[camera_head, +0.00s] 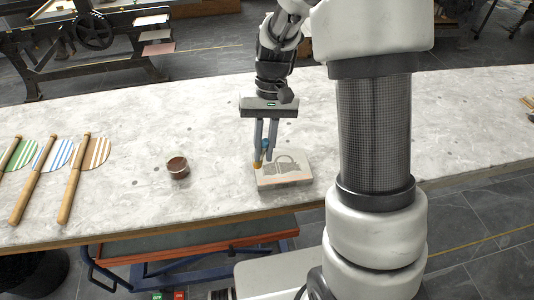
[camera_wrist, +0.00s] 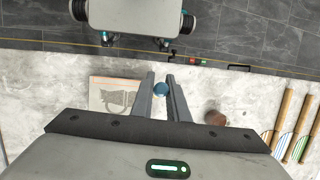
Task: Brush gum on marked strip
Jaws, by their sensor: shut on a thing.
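A flat litho stone (camera_head: 299,179) with a dark drawing on its pale top lies near the front edge of the stone-topped table; it also shows in the wrist view (camera_wrist: 97,105). My gripper (camera_head: 265,150) points down at the stone's left side and is shut on a brush. The brush's blue end (camera_wrist: 160,89) shows between the fingers, and its yellow-orange lower part (camera_head: 257,164) is by the stone's left edge. I cannot tell if the tip touches the stone.
Several striped round fans with wooden handles (camera_head: 75,180) lie at the table's left. The table (camera_head: 215,115) is clear around the bowl and behind the stone. A blue-framed cart (camera_head: 200,262) is below the front edge. A press (camera_head: 92,32) stands behind.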

